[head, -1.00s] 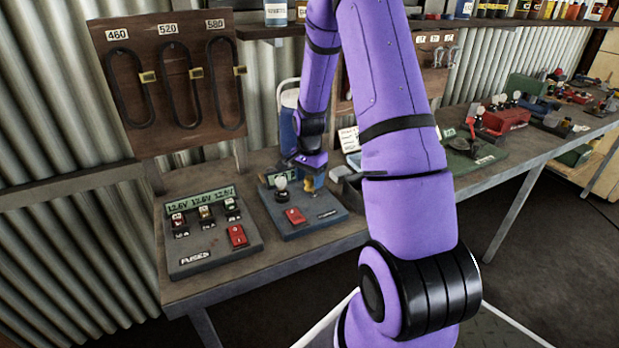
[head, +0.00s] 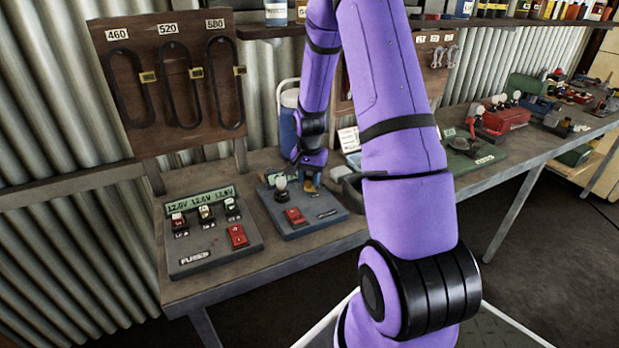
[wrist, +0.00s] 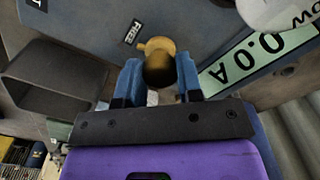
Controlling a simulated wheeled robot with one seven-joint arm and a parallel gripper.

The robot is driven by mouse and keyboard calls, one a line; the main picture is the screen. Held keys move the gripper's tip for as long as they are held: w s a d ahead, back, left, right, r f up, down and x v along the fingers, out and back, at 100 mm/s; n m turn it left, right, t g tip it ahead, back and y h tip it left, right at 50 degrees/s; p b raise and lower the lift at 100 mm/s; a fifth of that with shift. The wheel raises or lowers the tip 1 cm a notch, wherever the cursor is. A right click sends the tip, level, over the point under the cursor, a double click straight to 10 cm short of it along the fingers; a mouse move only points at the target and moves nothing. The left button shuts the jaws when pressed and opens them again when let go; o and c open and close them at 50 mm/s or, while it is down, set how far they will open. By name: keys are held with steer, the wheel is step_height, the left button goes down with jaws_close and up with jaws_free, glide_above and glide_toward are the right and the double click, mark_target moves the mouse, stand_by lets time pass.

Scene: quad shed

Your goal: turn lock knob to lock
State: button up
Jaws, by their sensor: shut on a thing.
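The lock knob is a small brass-yellow knob (wrist: 158,48) on a blue-grey panel (wrist: 85,35). A short tab on it points left in the wrist view, beside a small label reading FREE. My gripper (wrist: 160,82) is shut on the knob, with one blue finger on either side. In the head view my gripper (head: 309,178) is over the back right of the same panel (head: 325,216) and hides most of the knob. No lock label can be read.
The panel also has a white round knob (head: 281,184), a red switch (head: 295,215) and a display reading 0.0 A (wrist: 258,57). A fuse panel (head: 212,250) stands to its left. A blue jug (head: 288,130) stands close behind my gripper. Bare bench lies in front.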

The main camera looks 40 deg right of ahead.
mark_target(309, 178)
steer(key=n, duration=1.4)
steer(key=shift+n, duration=0.3)
stand_by(0.4)
steer(key=o, duration=0.9)
steer(key=shift+r, duration=0.15)
step_height(309, 178, up, 10)
steer(key=shift+r, duration=0.25)
steer(key=shift+r, duration=0.1)
